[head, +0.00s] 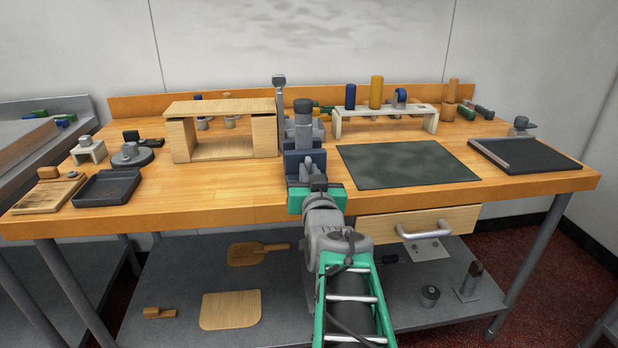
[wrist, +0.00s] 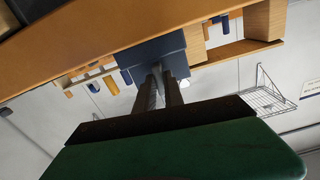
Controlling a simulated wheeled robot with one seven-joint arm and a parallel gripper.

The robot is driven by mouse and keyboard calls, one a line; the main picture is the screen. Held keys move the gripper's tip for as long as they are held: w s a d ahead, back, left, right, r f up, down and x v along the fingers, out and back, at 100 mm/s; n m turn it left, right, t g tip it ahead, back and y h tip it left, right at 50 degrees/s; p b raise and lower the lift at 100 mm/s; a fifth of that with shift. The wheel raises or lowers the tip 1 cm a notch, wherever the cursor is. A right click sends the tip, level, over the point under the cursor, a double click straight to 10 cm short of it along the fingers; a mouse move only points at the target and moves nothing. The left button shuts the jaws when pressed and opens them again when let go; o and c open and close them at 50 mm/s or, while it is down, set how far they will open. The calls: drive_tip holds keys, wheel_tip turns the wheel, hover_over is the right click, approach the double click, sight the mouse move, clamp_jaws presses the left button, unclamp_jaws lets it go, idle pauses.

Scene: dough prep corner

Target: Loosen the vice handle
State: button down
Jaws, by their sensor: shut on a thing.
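The vice, a dark blue block (head: 304,164) with grey parts behind it, stands at the front edge of the wooden bench, near the picture's middle. It also shows in the wrist view (wrist: 150,56), which is turned over. My gripper (head: 314,183) reaches the vice's front face from below and in front. In the wrist view its two dark fingers (wrist: 165,90) point at the blue face and are shut on the vice handle, a slim grey part mostly hidden between them. In the head view my gripper's green body covers the handle.
A drawer (head: 450,222) with a grey pull sits under the bench, right of my arm. A wooden stand (head: 220,107) is left of the vice. A dark mat (head: 405,165) and a white rack (head: 385,112) are right. The lower shelf (head: 190,270) holds boards.

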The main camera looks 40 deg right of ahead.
drive_tip(key=shift+f, duration=0.1)
drive_tip(key=c, duration=1.7)
unclamp_jaws()
